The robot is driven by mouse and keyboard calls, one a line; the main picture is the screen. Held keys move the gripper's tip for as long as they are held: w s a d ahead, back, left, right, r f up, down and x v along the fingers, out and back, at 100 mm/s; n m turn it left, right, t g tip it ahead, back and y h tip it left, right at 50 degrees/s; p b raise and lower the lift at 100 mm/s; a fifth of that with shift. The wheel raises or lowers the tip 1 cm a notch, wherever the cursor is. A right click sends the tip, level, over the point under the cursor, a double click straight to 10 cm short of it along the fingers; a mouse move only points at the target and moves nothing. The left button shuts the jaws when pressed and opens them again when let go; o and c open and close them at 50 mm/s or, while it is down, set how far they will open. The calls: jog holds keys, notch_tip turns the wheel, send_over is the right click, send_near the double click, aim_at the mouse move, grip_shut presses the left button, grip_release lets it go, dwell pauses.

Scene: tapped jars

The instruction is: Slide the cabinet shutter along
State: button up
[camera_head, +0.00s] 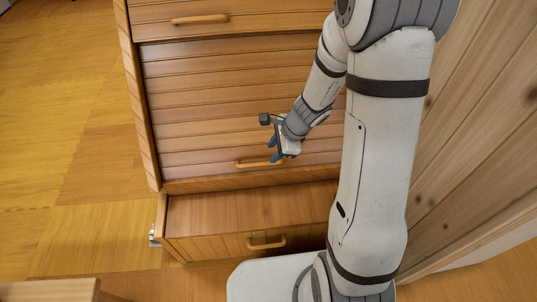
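The cabinet shutter (205,105) is a wide wooden panel of horizontal slats, in the middle of the cabinet front. Its bar handle (250,164) is on the lower part of the shutter. The gripper looks open, with nothing seen between the fingers. My arm hides the right side of the shutter.
A drawer front with a handle (200,19) is above the shutter. Below it, a wooden drawer (215,243) with its own handle (266,245) juts out from the cabinet. A plank wall (475,130) stands close on the right. Wooden floor (60,110) is clear on the left.

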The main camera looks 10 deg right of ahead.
aim_at(263, 163)
jog(key=b+x, duration=0.3)
jog(key=x, duration=0.4)
jog(key=shift+a+f+b, duration=0.1)
jog(key=shift+f+b, duration=0.1)
jog(key=shift+b, duration=0.15)
jog(key=shift+c, duration=0.2)
grip_shut()
